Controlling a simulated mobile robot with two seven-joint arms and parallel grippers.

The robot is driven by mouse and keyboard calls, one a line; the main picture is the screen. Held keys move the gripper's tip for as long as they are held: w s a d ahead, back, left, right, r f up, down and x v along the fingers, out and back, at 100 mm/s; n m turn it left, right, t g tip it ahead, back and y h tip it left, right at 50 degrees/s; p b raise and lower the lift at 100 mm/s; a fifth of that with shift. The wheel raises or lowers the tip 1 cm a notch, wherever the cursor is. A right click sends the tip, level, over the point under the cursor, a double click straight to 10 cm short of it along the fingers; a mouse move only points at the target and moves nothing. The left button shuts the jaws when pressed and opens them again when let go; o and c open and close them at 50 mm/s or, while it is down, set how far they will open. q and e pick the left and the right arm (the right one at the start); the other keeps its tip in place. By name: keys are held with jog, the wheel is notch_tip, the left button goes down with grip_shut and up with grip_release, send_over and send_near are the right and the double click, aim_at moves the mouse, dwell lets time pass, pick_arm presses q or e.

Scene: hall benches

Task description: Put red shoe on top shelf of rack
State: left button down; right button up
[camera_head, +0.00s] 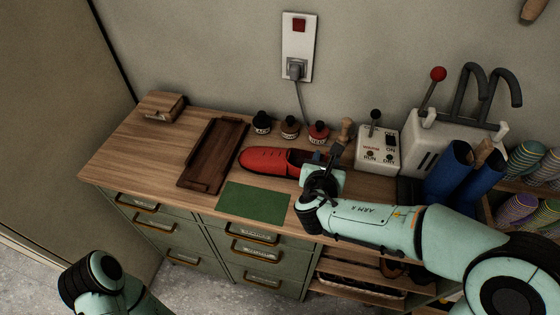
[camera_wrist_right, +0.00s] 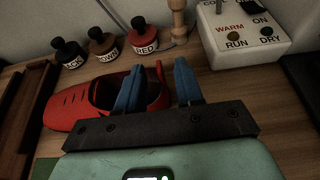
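The red shoe (camera_head: 265,160) lies on the wooden bench top with its toe to the left, beside a green mat (camera_head: 254,201). My right gripper (camera_head: 324,157) is at its heel end. In the right wrist view the red shoe (camera_wrist_right: 80,102) shows its dark opening, and the two blue fingers of my right gripper (camera_wrist_right: 158,82) are apart. One finger is over the opening and the other is beyond the heel; contact cannot be told. Wooden rack shelves (camera_head: 350,268) show below the bench's right part, partly hidden by my right arm. My left gripper is out of view.
A dark tray (camera_head: 214,152), a small wooden box (camera_head: 163,106) and small labelled bottles (camera_head: 289,127) stand around the shoe. A switch box (camera_head: 378,148) and a white machine with a red-knobbed lever (camera_head: 437,140) stand to the right. The bench's front left is clear.

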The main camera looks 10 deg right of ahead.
jog(key=x, duration=0.2)
jog(key=shift+w+d+f, duration=0.15)
jog(key=shift+w+f, duration=0.05)
jog(key=shift+w, duration=0.1)
grip_shut()
jog(key=shift+r, duration=0.1)
dwell(1.1)
